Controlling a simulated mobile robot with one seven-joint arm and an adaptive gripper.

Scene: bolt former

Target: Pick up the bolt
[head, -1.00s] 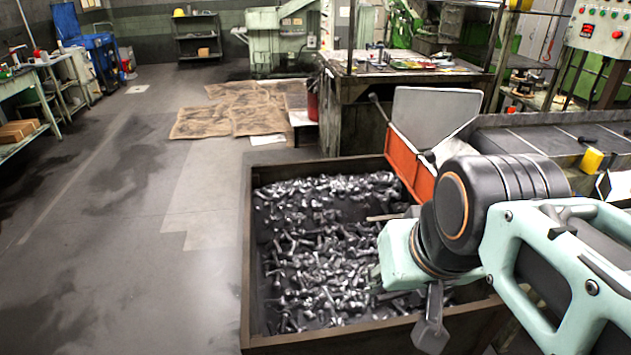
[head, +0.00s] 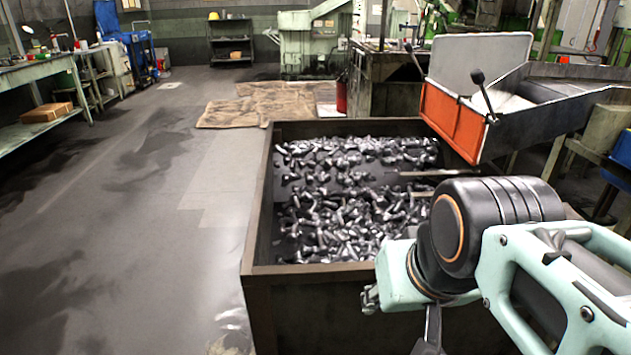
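Many grey metal bolts (head: 345,205) lie in a loose heap inside a dark open-topped bin (head: 262,210) in the middle of the head view. Which bolt the task means I cannot tell. My gripper (head: 430,342) shows only in part, as a dark piece under the pale green end of my arm. It is in front of the bin's near wall, apart from the bolts. Its fingertips are cut off by the lower edge.
The bin's raised rim stands between my arm and the heap. A thin bar (head: 430,174) juts over the bin's right side. Open floor (head: 130,230) lies left of the bin. A workbench (head: 35,130) stands at the far left, and brown sheeting (head: 255,105) lies behind.

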